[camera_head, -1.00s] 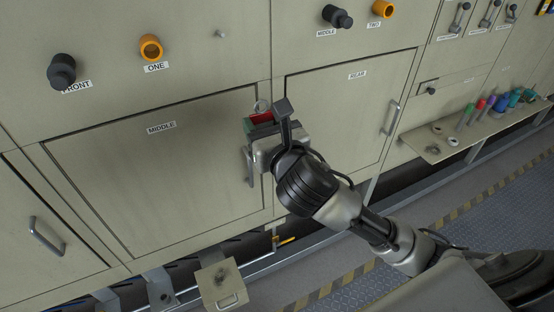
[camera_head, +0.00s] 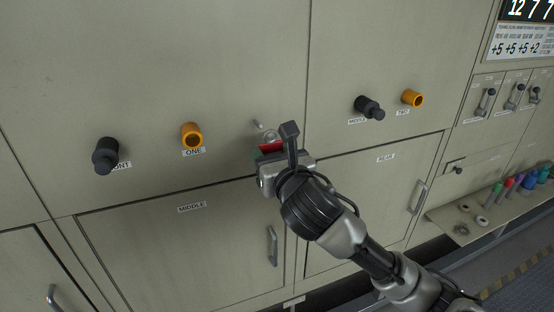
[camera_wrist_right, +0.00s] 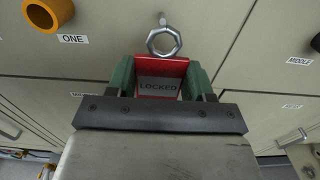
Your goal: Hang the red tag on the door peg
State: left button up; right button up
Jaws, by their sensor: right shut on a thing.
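My right gripper (camera_head: 272,152) is shut on the red tag (camera_head: 271,147). In the right wrist view, the tag (camera_wrist_right: 162,74) is between the green fingers (camera_wrist_right: 161,78) and reads "LOCKED". A metal ring (camera_wrist_right: 164,42) stands at the tag's top edge. The small metal peg (camera_wrist_right: 162,19) sticks out of the panel and shows just above the ring. In the head view, the peg (camera_head: 257,124) is slightly above and left of the ring (camera_head: 270,136). The ring does not appear to be around the peg; the depth gap is unclear. My left gripper is out of view.
An orange knob (camera_head: 192,136) labelled ONE and a black knob (camera_head: 106,155) are left of the peg. Another black knob (camera_head: 369,107) and orange knob (camera_head: 412,98) are to the right. The MIDDLE door's handle (camera_head: 272,246) is below. A shelf (camera_head: 470,233) holds several coloured items.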

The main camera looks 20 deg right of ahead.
aim_at(255, 133)
jog(key=shift+w, duration=1.05)
jog(key=shift+w+f, duration=0.15)
jog(key=shift+w, duration=0.9)
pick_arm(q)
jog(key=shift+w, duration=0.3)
pick_arm(e)
jog(key=shift+w, duration=0.2)
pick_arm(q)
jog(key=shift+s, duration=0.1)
pick_arm(e)
jog(key=shift+w, duration=1)
jog(key=shift+w, duration=0.1)
jog(key=shift+w+a+f, duration=0.1)
jog(key=shift+w+f, duration=0.15)
jog(key=shift+w, duration=0.2)
